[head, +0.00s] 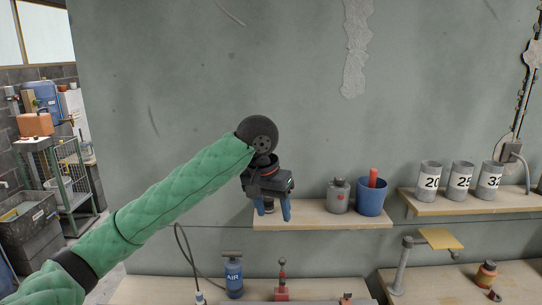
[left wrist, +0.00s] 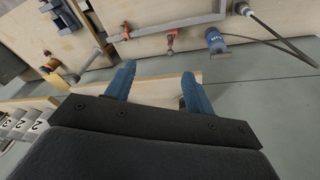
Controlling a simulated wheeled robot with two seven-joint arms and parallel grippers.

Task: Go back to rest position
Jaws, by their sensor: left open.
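My left gripper (head: 272,212) hangs at the end of my green-sleeved left arm, pointing down in front of the left end of a wall shelf (head: 320,222). Its two blue fingers are apart with nothing between them. The left wrist view also shows the open blue fingers of this gripper (left wrist: 156,88), with the shelf edge (left wrist: 158,90) behind them. A grey can (head: 338,197) and a blue bucket (head: 371,198) with a red item in it stand on the shelf, right of the gripper. My right gripper is not in view.
A blue AIR bottle (head: 233,275) with a hose stands on the workbench (head: 160,290) below, near a red tool (head: 281,284). Numbered grey cups (head: 460,181) stand on a right shelf (head: 450,207). A bent grey pipe (head: 402,262) rises at the right bench.

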